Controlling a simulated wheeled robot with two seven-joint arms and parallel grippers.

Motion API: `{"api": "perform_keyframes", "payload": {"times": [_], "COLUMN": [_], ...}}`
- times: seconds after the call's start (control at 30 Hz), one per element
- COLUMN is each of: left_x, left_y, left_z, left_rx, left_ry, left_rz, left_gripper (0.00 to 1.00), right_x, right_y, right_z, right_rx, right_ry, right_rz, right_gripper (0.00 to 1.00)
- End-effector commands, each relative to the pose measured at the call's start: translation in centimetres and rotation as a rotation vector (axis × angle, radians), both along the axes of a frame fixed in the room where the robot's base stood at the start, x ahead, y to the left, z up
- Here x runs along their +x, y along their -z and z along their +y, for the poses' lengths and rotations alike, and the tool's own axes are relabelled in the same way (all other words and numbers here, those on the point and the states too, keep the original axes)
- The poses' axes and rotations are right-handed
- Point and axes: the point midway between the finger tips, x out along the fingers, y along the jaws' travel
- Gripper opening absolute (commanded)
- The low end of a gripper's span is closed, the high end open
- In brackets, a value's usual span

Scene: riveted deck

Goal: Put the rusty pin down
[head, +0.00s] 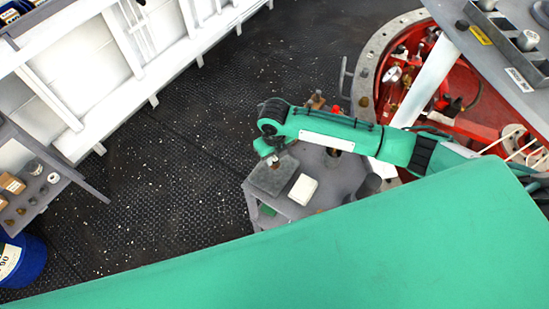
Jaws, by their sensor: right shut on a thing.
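My right arm reaches in from the right, over a small grey table (292,209). My right gripper (270,156) points down at the table's left side, just above a dark grey block-like thing (270,179). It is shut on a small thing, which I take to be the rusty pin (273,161). The pin is tiny here and mostly hidden by the gripper. I cannot tell whether it touches the grey surface below. My left gripper is not in view.
A white block (303,189) lies right of the grey one. Orange-brown and red items stand behind my forearm. A red round pit (400,75) with machinery is at the upper right. A shelf (45,185) with small goods and a blue drum (25,262) stand left. Dark floor between is clear.

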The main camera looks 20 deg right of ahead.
Motion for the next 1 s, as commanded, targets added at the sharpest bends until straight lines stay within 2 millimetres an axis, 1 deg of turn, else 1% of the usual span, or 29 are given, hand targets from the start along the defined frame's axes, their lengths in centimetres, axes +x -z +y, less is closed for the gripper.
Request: {"api": "perform_keyframes", "payload": {"times": [0.03,0.2,0.6,0.63,0.7,0.73,1.0], "left_x": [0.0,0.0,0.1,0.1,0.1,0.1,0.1], "left_y": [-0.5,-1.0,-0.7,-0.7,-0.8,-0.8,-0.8], "left_z": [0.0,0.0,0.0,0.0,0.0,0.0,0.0], "left_rx": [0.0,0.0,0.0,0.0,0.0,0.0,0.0], "left_ry": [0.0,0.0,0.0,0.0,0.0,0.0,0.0], "left_rz": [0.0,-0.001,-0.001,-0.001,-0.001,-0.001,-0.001], "left_gripper": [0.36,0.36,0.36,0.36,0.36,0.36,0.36], "right_x": [-0.1,-0.1,0.0,0.0,0.0,0.0,0.0], "right_y": [0.6,2.7,3.4,3.4,3.3,3.3,3.2], "right_z": [0.0,0.0,0.0,0.0,0.0,0.0,0.0], "right_rx": [0.0,0.0,0.001,0.001,0.001,0.001,0.001], "right_ry": [0.001,0.001,0.0,0.0,0.0,0.0,0.0], "right_rz": [0.004,0.003,0.0,0.0,0.001,0.001,0.001], "right_gripper": [0.01,0.01,0.02,0.29,0.43,0.47,0.47]}}
